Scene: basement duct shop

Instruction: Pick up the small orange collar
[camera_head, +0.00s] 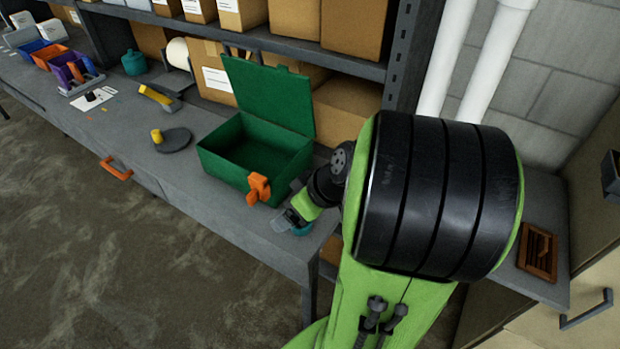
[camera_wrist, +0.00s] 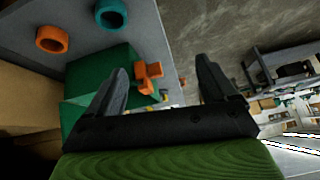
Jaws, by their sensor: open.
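The small orange collar (camera_wrist: 52,39) is a short ring lying on the grey bench top at the upper left of the wrist view. I cannot make it out in the head view, where my arm covers that part of the bench. My gripper (camera_wrist: 162,64) is open, its two dark fingers apart with nothing held between them. In the wrist view the collar is beyond the left finger, apart from it. In the head view my gripper (camera_head: 290,217) is near the bench's front edge, right of the green box.
A teal ring (camera_wrist: 111,14) lies near the collar; it also shows by my gripper in the head view (camera_head: 302,230). An open green box (camera_head: 225,155) with an orange latch (camera_head: 258,188) stands close by. Shelves with cartons (camera_head: 350,110) rise behind the bench.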

